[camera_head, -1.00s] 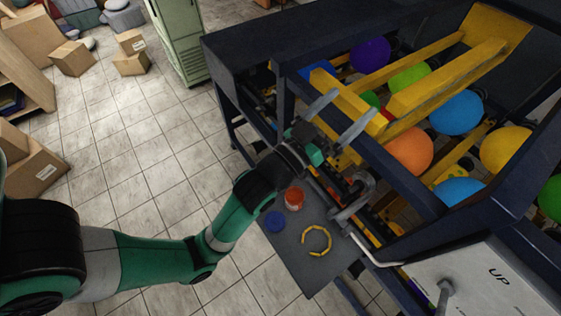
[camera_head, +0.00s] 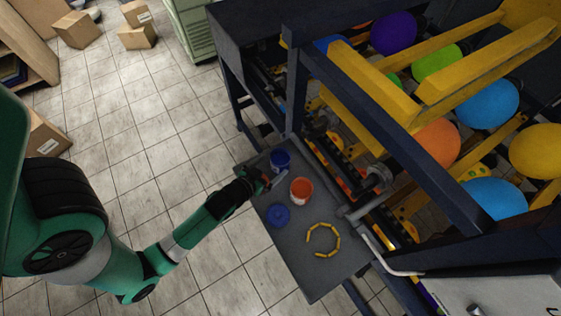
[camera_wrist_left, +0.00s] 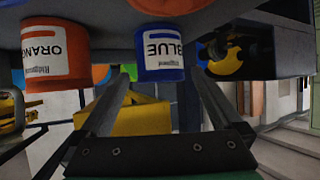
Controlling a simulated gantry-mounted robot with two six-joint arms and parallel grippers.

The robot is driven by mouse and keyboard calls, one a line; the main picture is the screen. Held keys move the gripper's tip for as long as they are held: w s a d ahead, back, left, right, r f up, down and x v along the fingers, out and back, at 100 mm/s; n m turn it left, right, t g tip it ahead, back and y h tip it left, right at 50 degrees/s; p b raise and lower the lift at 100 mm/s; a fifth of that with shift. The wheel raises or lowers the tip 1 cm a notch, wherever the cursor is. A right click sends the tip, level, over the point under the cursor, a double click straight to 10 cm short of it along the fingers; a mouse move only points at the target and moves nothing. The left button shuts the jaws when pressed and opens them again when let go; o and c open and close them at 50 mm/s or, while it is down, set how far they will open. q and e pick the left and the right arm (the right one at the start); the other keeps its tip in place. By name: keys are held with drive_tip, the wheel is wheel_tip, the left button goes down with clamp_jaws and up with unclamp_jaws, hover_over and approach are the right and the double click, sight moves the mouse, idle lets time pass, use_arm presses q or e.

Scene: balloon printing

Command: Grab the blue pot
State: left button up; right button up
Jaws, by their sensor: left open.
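The blue pot (camera_head: 280,160), with a white label reading BLUE, stands on the small grey side table at its far left corner. My left gripper (camera_head: 266,179) is low over the table, close beside the pot on its near left side, open and empty. In the left wrist view, which appears upside down, the blue pot (camera_wrist_left: 160,58) lies ahead, in line with the gap between the open fingers (camera_wrist_left: 160,85). I cannot tell whether the fingertips reach around it. My right gripper is not in view.
An orange pot (camera_head: 301,190) stands close to the blue pot. The dark machine frame (camera_head: 365,110) with balloons rises beyond.

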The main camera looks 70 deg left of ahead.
sight(286, 150)
use_arm(q)
drive_tip(key=x, duration=0.5)
drive_tip(key=shift+w+a, duration=0.25)
drive_tip(key=shift+w, duration=0.15)
drive_tip(key=shift+r, duration=0.1)
drive_tip(key=c, duration=1.3)
drive_tip(key=shift+r, duration=0.1)
drive_tip(key=shift+r, duration=0.2)
wheel_tip(286, 150, up, 3)
drive_tip(key=shift+f+p, duration=0.25)
drive_tip(key=shift+p, duration=0.2)
drive_tip(key=s+d+r+p, duration=0.2)
drive_tip(key=d+r, duration=0.1)
drive_tip(key=s+d+r+p, duration=0.2)
drive_tip(key=s+d+r, duration=0.1)
drive_tip(key=d, duration=0.1)
drive_tip(key=s+d+r+p, duration=0.2)
drive_tip(key=s+d+r, duration=0.1)
drive_tip(key=d+r, duration=0.1)
drive_tip(key=shift+s+d, duration=0.15)
drive_tip(key=shift+s, duration=0.05)
